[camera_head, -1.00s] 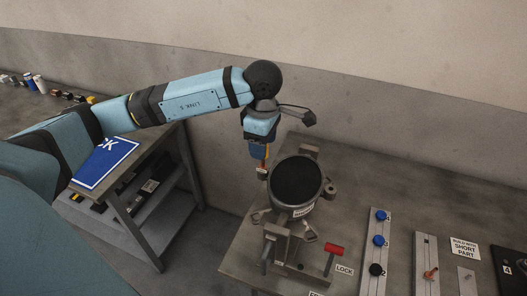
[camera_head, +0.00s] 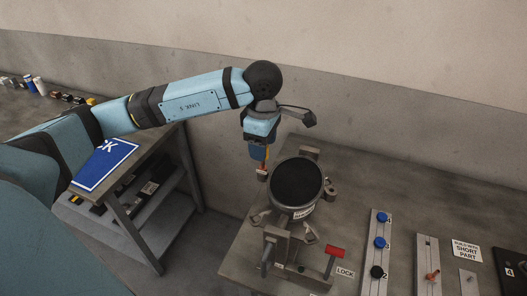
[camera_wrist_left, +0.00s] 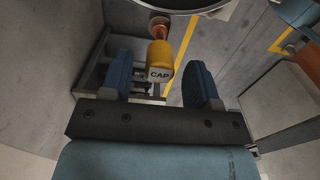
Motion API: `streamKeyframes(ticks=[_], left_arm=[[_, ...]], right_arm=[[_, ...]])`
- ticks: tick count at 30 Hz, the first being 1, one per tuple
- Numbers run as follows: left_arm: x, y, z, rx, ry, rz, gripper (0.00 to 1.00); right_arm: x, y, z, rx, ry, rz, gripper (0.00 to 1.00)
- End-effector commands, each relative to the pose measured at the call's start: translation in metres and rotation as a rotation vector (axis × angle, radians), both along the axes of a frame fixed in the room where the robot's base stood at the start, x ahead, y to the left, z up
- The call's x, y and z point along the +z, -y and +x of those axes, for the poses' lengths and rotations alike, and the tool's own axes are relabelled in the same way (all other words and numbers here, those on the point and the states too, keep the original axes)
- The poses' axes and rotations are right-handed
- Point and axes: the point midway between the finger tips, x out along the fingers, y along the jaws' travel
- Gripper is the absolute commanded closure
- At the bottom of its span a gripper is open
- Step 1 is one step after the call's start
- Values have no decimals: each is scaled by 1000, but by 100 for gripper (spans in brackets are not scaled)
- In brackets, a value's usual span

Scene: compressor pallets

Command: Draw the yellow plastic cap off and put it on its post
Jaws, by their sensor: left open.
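The yellow cap (camera_wrist_left: 160,54), marked CAP, sits on a copper-coloured stub (camera_wrist_left: 160,26) on the side of the dark-topped round compressor (camera_head: 297,181). My left gripper (camera_head: 261,163) points down at the compressor's left side. In the left wrist view its two blue fingers (camera_wrist_left: 158,82) are open, one on each side of the cap's labelled end, with gaps visible between them and the cap. In the head view the cap is too small and too covered by the gripper to make out clearly. My right gripper is not in view. I cannot tell which post belongs to the cap.
The compressor stands in a grey fixture with a red-handled lever (camera_head: 335,252) beside a LOCK label (camera_head: 345,272). To the right are a strip with blue and black knobs (camera_head: 382,243) and a strip with a copper-coloured piece (camera_head: 432,274). A shelf table with a blue sign (camera_head: 105,165) stands left.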

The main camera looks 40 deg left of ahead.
Motion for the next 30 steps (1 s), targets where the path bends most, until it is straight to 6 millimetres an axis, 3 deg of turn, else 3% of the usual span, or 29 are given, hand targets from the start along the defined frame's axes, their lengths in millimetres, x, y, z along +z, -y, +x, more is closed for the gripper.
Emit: streamKeyframes(ticks=[18,20,26,30], left_arm=[[0,0,0,0,0,0,45],[0,0,0,0,0,0,54],[0,0,0,0,0,0,100],[0,0,0,0,0,0,100]], right_arm=[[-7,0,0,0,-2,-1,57],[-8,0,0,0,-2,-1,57],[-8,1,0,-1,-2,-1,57],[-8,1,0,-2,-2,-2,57]])
